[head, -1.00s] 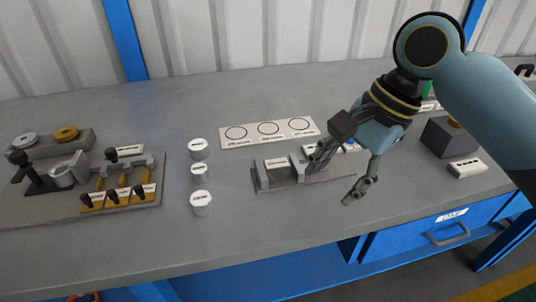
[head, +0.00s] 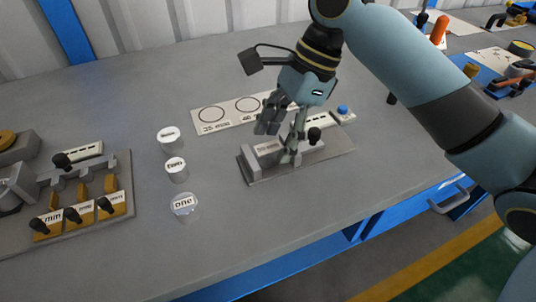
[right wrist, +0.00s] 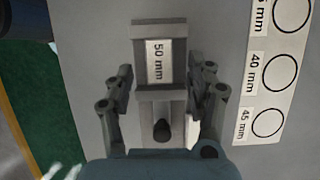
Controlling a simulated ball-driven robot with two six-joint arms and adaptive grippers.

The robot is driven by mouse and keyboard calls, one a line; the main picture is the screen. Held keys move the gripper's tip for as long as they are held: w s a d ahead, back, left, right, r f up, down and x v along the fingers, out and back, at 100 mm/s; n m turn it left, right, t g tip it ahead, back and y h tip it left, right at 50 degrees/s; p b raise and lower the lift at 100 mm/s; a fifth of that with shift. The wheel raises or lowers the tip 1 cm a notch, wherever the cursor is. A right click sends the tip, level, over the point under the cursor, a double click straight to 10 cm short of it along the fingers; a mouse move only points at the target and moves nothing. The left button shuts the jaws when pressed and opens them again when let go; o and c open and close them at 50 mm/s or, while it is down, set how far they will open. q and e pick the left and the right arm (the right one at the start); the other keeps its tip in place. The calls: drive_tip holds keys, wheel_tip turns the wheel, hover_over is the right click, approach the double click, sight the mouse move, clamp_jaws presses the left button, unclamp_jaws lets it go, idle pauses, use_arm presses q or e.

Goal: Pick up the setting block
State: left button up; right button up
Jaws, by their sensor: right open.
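A grey block with a white "50 mm" label, apparently the setting block (head: 267,147), sits in a grey fixture (head: 330,151) on the bench. It also shows in the right wrist view (right wrist: 158,62), label up. My right gripper (head: 279,143) points down over the fixture. In the right wrist view, its open fingers (right wrist: 160,82) stand on either side of the labelled block and fixture, with gaps visible. Nothing is held. The fingers hide part of the block and fixture in the head view. My left gripper is in neither view.
A card with printed circles (head: 212,115) lies behind the fixture. Labelled round pieces, including "one" (head: 184,207) and "two" (head: 176,168), stand to its left. A station with orange tabs (head: 110,204) is further left. The bench front is clear.

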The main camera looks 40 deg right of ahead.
drive_tip(key=shift+x, duration=1.2)
drive_tip(key=shift+f, duration=0.1)
drive_tip(key=shift+c, duration=1.1)
drive_tip(key=c, duration=0.9)
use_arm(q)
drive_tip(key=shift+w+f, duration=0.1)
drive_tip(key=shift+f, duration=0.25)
use_arm(e)
clamp_jaws()
